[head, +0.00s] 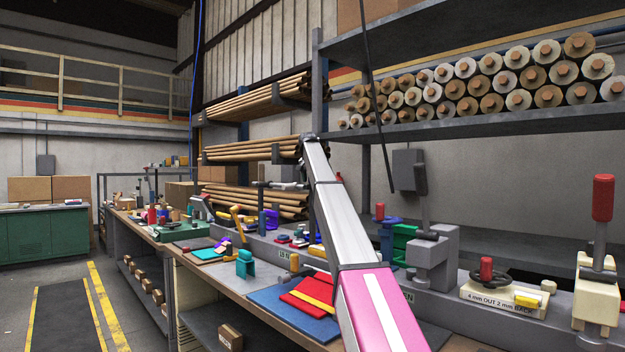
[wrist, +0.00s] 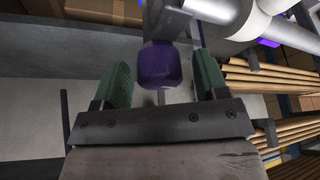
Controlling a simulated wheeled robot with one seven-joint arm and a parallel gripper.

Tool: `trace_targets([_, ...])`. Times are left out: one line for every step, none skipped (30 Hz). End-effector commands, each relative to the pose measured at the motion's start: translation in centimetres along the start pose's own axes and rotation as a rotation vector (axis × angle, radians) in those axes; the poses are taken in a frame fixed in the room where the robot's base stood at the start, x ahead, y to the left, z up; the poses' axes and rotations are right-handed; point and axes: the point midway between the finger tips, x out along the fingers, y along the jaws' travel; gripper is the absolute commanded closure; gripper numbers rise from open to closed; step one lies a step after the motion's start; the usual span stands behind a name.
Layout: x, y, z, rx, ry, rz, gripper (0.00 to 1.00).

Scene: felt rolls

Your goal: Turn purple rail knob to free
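A dark purple knob (wrist: 158,66) with rounded faces shows in the wrist view, at the end of a grey metal part. My gripper (wrist: 160,78) is open, with its two green-padded fingers on either side of the knob. A gap shows between the knob and each finger, so I see no grip on it. In the head view my white and pink arm reaches over the workbench (head: 255,285). My gripper is too small and covered there to make out clearly. A small purple part (head: 271,217) shows left of the arm; I cannot tell if it is the same knob.
In the wrist view a light cylinder (wrist: 285,37) and grey metal parts lie close at the upper right. In the head view, a grey clamp (head: 436,255), a red-handled fixture (head: 600,270) and a red folder (head: 308,295) crowd the bench. Shelves of rolls (head: 490,85) rise behind.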

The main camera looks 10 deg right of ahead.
Motion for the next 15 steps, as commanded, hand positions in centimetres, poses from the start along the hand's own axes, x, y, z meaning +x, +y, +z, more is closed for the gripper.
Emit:
trace_targets([0.0,0.0,0.0,0.0,0.0,0.0,0.33])
trace_targets([0.0,0.0,0.0,0.0,0.0,0.0,0.33])
trace_targets([0.0,0.0,0.0,0.0,0.0,0.0,0.33])
trace_targets([0.0,0.0,0.0,0.0,0.0,0.0,0.33])
trace_targets([0.0,0.0,0.0,0.0,0.001,0.0,0.33])
trace_targets([-0.1,0.0,0.0,0.0,0.001,0.0,0.33])
trace_targets([-0.2,0.0,0.0,0.0,0.001,0.0,0.33])
trace_targets([-0.3,0.0,0.0,-0.001,0.001,0.0,0.33])
trace_targets([-0.6,0.0,-0.1,-0.001,0.001,-0.001,0.33])
trace_targets([-0.8,0.0,-0.1,0.0,0.002,-0.001,0.33])
trace_targets([-1.1,0.0,-0.1,0.0,0.002,-0.001,0.33])
trace_targets([-1.5,0.0,-0.1,0.0,0.002,-0.001,0.33])
trace_targets([-1.9,0.0,-0.1,-0.001,0.002,-0.001,0.33])
trace_targets([-2.3,-0.1,-0.1,-0.001,0.002,-0.001,0.33])
trace_targets([-2.9,0.0,-0.1,-0.001,0.001,0.0,0.33])
